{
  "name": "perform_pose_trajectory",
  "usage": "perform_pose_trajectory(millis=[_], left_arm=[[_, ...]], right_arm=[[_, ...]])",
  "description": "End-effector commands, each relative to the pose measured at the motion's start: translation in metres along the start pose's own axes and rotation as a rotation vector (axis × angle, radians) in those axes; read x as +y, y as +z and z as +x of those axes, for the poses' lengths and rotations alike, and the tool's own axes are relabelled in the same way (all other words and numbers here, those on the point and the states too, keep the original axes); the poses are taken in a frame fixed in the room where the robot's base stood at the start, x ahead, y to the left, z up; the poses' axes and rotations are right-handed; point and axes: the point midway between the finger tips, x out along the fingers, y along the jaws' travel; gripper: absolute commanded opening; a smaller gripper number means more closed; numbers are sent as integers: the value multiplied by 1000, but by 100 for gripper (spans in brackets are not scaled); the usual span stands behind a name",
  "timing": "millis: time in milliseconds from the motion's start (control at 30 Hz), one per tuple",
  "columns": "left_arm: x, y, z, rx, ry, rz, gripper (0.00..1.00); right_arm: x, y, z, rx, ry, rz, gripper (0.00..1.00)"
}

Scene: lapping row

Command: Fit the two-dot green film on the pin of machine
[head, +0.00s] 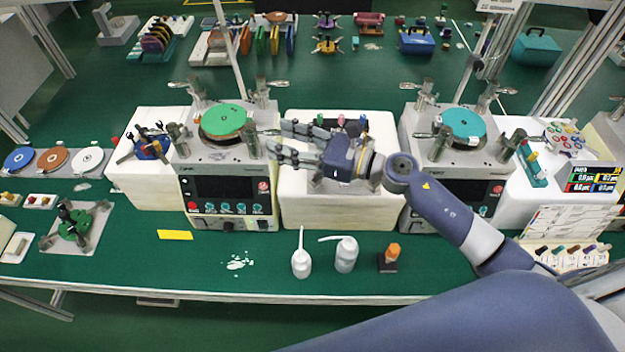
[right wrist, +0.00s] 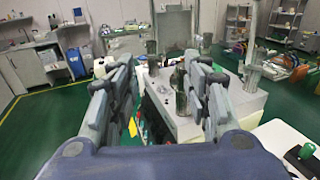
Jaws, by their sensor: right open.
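A green disc (head: 224,120) lies flat on top of the left machine (head: 228,190), with small dark marks near its middle. I cannot tell the number of dots on it, and no pin shows clearly. The right machine (head: 470,187) carries a teal disc (head: 463,126). My right gripper (head: 277,140) is just right of the left machine's top, its fingers pointing left, spread and empty. In the right wrist view, its open fingers (right wrist: 160,75) frame a machine top with metal posts and nothing is between them. My left gripper is not in view.
Metal clamp posts (head: 250,138) stand around the green disc. A white block (head: 340,205) fills the gap between the machines. White bottles (head: 301,262) and an orange-capped item (head: 389,258) stand at the front. Blue, brown and white discs (head: 88,160) lie at the left.

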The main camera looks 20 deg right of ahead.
Motion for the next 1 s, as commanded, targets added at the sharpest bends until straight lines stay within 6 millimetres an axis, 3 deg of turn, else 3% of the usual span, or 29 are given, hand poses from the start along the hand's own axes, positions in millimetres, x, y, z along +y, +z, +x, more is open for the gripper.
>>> perform_pose_trajectory(millis=[233,533,800,1000], left_arm=[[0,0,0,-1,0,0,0],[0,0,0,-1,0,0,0],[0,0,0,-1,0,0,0],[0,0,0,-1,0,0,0]], right_arm=[[24,-16,-23,-8,-121,2,45],[48,-20,-54,-25,-271,7,45],[58,-18,-73,-31,-357,9,45],[60,-17,-76,-33,-373,9,45]])
